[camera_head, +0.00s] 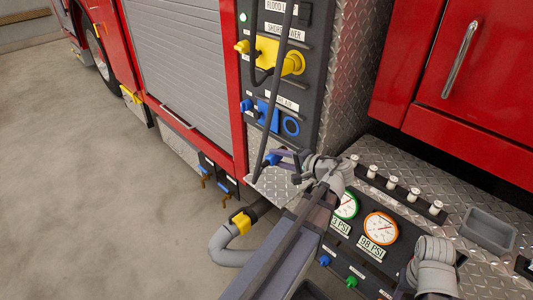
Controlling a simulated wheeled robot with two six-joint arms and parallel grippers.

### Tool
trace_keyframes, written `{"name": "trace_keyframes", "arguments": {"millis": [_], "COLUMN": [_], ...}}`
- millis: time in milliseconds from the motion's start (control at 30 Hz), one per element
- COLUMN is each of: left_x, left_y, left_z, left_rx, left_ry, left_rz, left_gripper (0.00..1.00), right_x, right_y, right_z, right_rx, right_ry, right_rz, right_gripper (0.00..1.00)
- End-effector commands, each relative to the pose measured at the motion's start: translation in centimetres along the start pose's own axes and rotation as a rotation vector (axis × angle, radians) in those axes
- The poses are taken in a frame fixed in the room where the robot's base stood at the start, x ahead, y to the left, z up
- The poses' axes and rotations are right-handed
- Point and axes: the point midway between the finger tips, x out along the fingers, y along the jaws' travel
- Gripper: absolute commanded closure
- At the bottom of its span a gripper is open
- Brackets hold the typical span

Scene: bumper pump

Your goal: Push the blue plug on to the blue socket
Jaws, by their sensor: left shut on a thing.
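The blue socket (267,113) is on the dark upright panel, with a round blue ring-shaped part (291,126) to its right. My left gripper (276,158) is shut on the blue plug (271,159), below the socket and apart from it in the picture. The fingers partly hide the plug, so its exact tilt is hard to tell. A black cable (265,140) runs down the panel and passes close to the plug. Part of my right arm (435,268) shows at lower right; its gripper fingers are not visible.
A yellow plug (290,62) sits in the shore power socket above. A gauge panel (362,238), a row of pale knobs (394,184) and a grey tray (489,229) are at the right. A grey hose (222,247) bends below the panel.

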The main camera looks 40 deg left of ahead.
Motion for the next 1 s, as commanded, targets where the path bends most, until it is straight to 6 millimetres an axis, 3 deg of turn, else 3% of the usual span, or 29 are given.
{"name": "trace_keyframes", "arguments": {"millis": [33, 200, 300, 667, 1000], "left_x": [0.7, 1.5, 1.5, 1.5, 1.4], "left_y": [-0.7, -4.0, -4.9, -5.5, -5.4], "left_z": [1.1, 1.9, 2.1, 1.9, -0.1], "left_rx": [0.007, 0.013, 0.012, 0.01, 0.009], "left_ry": [0.021, 0.064, 0.07, 0.073, 0.072], "left_rz": [-0.071, -0.25, -0.303, -0.328, -0.326], "left_gripper": [1.0, 1.0, 1.0, 1.0, 1.0], "right_x": [1.0, 2.1, 2.3, 2.3, 2.3], "right_y": [-0.1, -0.2, -0.2, -0.2, -0.2], "right_z": [-0.1, -0.1, -0.1, -0.1, -0.1], "right_rx": [0.0, 0.0, 0.0, 0.0, 0.0], "right_ry": [0.0, 0.0, 0.0, 0.0, 0.0], "right_rz": [0.0, 0.0, 0.0, 0.0, 0.0], "right_gripper": [0.5, 0.5, 0.5, 0.5, 0.5]}}
